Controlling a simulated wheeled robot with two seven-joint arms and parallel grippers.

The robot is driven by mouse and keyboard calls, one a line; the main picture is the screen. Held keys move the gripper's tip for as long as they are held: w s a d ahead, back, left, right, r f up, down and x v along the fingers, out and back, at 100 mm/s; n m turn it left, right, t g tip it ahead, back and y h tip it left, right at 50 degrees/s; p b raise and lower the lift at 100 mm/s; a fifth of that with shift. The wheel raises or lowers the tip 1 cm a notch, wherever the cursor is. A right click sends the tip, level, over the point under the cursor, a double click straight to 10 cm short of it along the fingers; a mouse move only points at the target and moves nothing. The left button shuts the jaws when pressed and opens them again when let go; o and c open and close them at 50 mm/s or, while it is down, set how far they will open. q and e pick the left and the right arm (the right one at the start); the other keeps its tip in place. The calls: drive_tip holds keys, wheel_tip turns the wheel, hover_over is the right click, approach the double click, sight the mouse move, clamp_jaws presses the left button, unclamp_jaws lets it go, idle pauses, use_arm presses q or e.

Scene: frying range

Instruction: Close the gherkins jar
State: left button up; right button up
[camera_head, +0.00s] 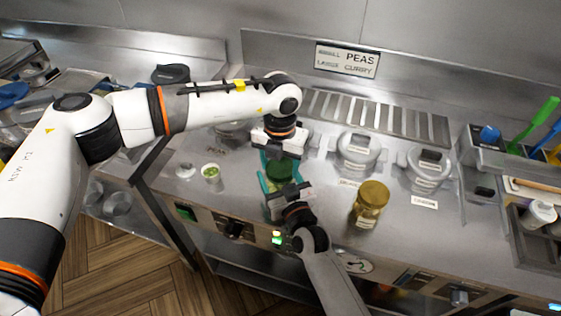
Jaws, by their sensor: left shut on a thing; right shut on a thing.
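A jar with a green round lid (279,170) is between my two grippers over the steel counter, and my grippers hide much of its body. My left gripper (279,162) comes down from above and behind, its teal fingers closed around the lid. My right gripper (284,185) reaches in from the front, shut on what appears to be the jar's body. I cannot tell whether the lid is seated on the rim or slightly above it. A second jar with a gold lid (373,193) stands upright to the right, apart from both grippers.
Two lidded containers (359,149) (429,165) are set in the counter behind the gold-lidded jar. A small cup with green contents (210,172) and a white piece (185,171) stand at left. Utensils in a holder (484,150) are at right. Counter around the gold-lidded jar is clear.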

use_arm(q)
drive_tip(key=m, duration=1)
drive_tip(key=shift+w+a, duration=0.1)
drive_tip(key=m, duration=0.6)
drive_tip(key=shift+w, duration=0.1)
drive_tip(key=m, duration=1)
drive_tip(key=shift+w, duration=0.1)
drive_tip(key=m, duration=1.2)
drive_tip(key=shift+m, duration=0.3)
drive_tip(key=o, duration=1.1)
drive_tip(key=shift+f, duration=0.1)
